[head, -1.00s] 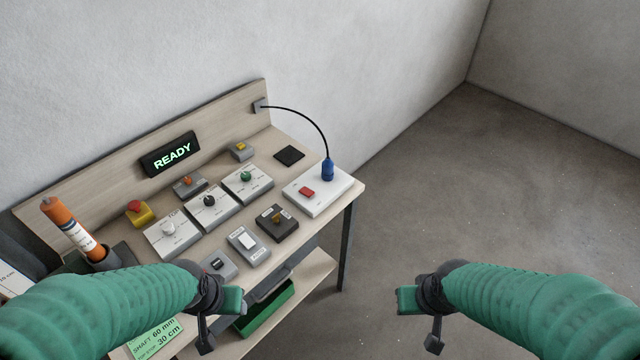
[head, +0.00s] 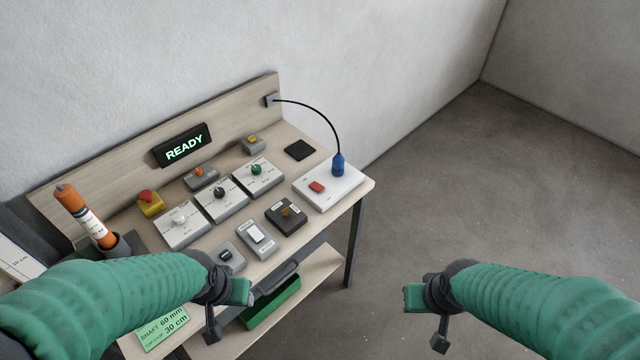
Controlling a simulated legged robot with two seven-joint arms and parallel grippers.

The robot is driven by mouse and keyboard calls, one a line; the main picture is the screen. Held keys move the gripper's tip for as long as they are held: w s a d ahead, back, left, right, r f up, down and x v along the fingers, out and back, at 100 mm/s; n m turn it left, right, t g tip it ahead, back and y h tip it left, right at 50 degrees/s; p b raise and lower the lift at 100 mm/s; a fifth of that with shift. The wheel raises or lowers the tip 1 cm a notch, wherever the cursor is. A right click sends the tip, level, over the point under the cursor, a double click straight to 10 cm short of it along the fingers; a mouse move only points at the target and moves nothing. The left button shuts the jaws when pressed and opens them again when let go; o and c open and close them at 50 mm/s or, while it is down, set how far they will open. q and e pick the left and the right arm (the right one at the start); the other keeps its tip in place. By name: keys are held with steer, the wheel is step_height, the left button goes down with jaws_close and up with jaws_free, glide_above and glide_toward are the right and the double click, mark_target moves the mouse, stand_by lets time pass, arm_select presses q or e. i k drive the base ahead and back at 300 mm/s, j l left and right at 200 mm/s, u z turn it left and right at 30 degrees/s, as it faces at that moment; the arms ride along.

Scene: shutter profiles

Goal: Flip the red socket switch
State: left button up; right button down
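The red socket switch (head: 317,187) sits on a white socket box (head: 340,190) at the right end of the workbench. A blue plug (head: 338,164) with a black cable stands upright in the same box, right of the switch. My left gripper (head: 228,312) is in front of the bench's front edge, lower left of the switch and apart from it. My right gripper (head: 424,318) is over the floor, to the lower right of the bench, touching nothing. Both grippers are seen from behind and above, so their finger gaps do not show clearly.
The bench top (head: 287,137) holds several knob boxes, a rocker switch (head: 256,237), a dark toggle box (head: 286,216) and a red emergency button (head: 149,202). A READY display (head: 181,146) is on the back panel. A green bin (head: 272,305) is below. The floor on the right is clear.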

mark_target(317, 187)
steer(key=i+l, duration=0.6)
steer(key=i, duration=0.25)
steer(key=i+l+z, duration=0.1)
steer(key=i+l, duration=0.2)
steer(key=i, duration=0.1)
